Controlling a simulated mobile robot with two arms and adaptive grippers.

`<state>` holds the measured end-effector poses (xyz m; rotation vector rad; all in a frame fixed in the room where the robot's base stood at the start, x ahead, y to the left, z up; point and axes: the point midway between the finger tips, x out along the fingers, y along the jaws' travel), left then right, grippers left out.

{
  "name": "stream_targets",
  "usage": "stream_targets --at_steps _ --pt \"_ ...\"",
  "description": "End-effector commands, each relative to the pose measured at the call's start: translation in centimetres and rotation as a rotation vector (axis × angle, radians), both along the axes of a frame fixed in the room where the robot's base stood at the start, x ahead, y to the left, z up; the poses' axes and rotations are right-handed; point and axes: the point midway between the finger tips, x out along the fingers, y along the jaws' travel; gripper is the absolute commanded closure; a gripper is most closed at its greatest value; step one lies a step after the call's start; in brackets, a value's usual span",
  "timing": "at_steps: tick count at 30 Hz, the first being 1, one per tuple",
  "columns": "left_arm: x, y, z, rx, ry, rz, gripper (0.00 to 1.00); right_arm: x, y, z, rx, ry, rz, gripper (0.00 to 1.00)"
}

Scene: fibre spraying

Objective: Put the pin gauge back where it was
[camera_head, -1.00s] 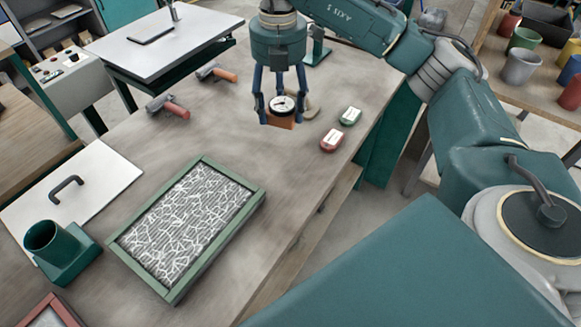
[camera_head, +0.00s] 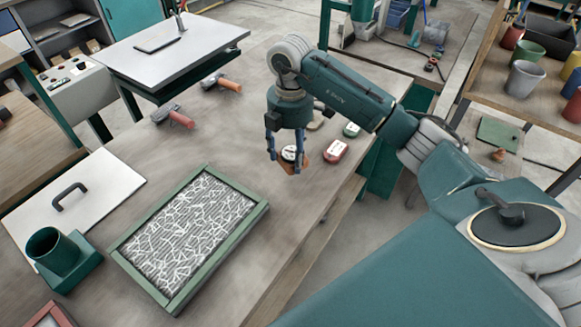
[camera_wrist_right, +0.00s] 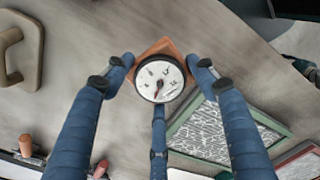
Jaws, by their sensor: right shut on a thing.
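The pin gauge, with a round white dial (camera_wrist_right: 160,78) and an orange-brown square base (camera_wrist_right: 157,48), sits between the fingers of my right gripper (camera_head: 287,160). The gripper's blue fingers point down and are shut on it. In the head view the gauge (camera_head: 289,154) shows partly behind the fingers, near the right edge of the workbench (camera_head: 240,125). It seems to be a little above the bench top; I cannot tell whether it touches. My left gripper is not in view.
A red block (camera_head: 335,151) and a green block (camera_head: 351,130) with white tops lie right of the gripper. A beige handled thing (camera_wrist_right: 22,50) is close by. A green-framed fibre panel (camera_head: 195,235) lies front left.

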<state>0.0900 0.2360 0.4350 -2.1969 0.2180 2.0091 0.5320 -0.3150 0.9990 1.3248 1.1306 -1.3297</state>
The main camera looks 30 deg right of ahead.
Motion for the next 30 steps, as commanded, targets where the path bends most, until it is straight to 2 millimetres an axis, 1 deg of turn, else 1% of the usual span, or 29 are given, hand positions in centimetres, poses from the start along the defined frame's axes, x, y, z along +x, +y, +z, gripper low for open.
stream_targets --at_steps 1,7,12,15,27,28,30 --pt "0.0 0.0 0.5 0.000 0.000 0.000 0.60 -0.1 0.0 -0.5 -0.001 0.001 -0.001 0.98" --pt "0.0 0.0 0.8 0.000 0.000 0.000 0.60 0.0 0.0 -2.3 0.000 0.000 0.002 0.98" --pt "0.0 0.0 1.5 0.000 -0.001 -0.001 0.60 -0.1 0.1 -4.9 0.000 0.002 0.001 0.98" --pt "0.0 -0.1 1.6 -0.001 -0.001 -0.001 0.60 0.0 0.0 -5.8 0.001 -0.001 0.002 0.98" --pt "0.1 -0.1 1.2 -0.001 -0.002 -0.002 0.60 0.1 0.0 -6.5 0.000 -0.003 0.002 0.98" --pt "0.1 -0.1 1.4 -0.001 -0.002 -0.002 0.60 0.0 0.0 -6.4 0.000 -0.002 0.002 0.37" --pt "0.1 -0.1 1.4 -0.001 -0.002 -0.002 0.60 0.0 0.0 -6.4 0.000 -0.002 0.002 0.24"
